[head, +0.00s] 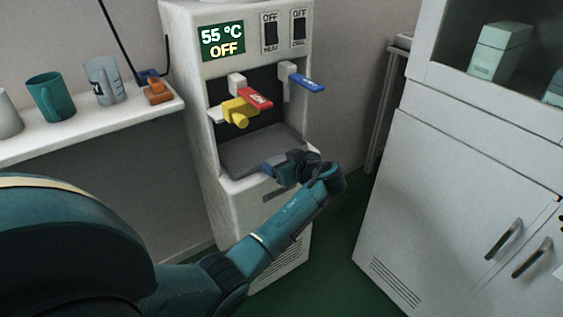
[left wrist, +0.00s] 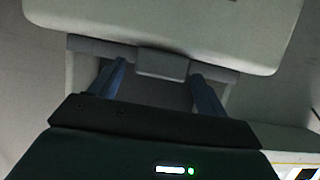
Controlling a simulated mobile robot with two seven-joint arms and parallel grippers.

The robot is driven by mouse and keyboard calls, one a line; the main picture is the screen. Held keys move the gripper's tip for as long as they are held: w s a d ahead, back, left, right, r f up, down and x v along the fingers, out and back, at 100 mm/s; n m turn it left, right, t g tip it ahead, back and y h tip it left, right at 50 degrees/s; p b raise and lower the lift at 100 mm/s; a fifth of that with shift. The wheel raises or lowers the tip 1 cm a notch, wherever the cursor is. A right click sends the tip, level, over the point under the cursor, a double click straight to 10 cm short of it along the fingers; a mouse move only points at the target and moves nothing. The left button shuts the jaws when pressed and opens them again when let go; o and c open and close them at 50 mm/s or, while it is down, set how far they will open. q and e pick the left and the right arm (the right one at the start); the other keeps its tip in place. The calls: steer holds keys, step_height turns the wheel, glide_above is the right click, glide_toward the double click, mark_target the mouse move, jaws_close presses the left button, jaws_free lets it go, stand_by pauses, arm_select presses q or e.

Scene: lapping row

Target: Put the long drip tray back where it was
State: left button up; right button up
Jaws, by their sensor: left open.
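The dark grey drip tray (head: 243,155) lies in the alcove of the white water dispenser (head: 212,140), below its taps. My left gripper (head: 270,170) is at the front right edge of the tray. In the left wrist view a grey bar with a raised middle tab (left wrist: 162,64) crosses the picture; it looks like the tray's front edge. The two blue fingers of my left gripper (left wrist: 158,82) are apart, one on each side of the tab, with a gap to it. The gripper is open and holds nothing. My right gripper is not in view.
A yellow tap (head: 235,112), a red lever (head: 256,97) and a blue lever (head: 308,82) stick out above the tray. A shelf (head: 100,132) with mugs is at left. A grey cabinet (head: 440,190) stands at right. Green floor shows between dispenser and cabinet.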

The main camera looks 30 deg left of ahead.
arm_select(q)
steer(key=shift+r, duration=0.25)
steer(key=p+v, duration=0.2)
steer(key=v, duration=1)
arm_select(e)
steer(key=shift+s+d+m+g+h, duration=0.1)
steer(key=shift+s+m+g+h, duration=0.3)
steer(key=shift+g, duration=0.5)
arm_select(q)
steer(key=shift+f, duration=0.1)
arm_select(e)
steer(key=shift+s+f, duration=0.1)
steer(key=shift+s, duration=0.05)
